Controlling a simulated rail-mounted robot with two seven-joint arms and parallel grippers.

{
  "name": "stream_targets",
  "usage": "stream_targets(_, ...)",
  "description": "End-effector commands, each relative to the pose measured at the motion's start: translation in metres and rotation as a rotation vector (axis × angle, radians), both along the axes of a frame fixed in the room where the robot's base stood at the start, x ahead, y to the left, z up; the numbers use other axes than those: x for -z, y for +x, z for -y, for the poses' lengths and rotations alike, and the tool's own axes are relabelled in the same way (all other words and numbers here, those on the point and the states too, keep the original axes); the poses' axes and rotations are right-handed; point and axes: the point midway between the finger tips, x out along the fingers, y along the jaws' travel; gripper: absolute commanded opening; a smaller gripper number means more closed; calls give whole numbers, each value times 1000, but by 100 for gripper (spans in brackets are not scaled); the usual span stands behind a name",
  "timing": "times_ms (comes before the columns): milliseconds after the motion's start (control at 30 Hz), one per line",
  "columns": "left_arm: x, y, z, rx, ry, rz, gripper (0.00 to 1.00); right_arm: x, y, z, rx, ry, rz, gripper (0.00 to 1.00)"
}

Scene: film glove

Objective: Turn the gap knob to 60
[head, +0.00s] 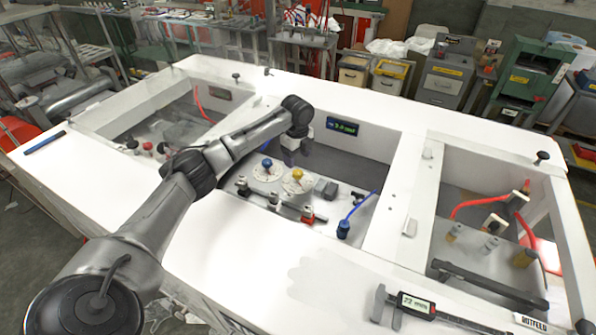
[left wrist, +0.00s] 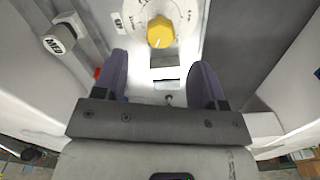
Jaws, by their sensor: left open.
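A yellow knob (head: 297,175) sits on a round white dial plate (head: 292,187) in the middle bay of the white bench. A blue knob (head: 266,163) on a similar dial stands just left of it. I cannot read a label that tells which is the gap knob. In the left wrist view the yellow knob (left wrist: 160,32) is beyond the fingertips, with a pale pointer mark on it; the dial's scale is too small to read. My left gripper (left wrist: 158,72) is open and empty, its purple fingers apart and clear of the knob. My right gripper is not in view.
A display with green digits (head: 342,127) is on the bay's back wall. A digital caliper (head: 417,305) lies on the front edge.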

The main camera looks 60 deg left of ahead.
Motion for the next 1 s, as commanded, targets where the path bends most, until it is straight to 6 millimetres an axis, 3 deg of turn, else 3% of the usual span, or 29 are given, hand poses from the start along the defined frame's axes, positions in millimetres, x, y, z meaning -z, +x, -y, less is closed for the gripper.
stream_targets(200, 37, -1, 0, 0, 0, -1, 65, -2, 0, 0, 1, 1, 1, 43)
stream_targets(400, 57, 0, 0, -1, 0, -1, 65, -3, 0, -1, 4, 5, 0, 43)
stream_targets(900, 66, 0, 0, 0, 0, 1, 65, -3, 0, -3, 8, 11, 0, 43)
stream_targets(1000, 66, 0, 0, 0, 0, 1, 55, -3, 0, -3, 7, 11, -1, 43)
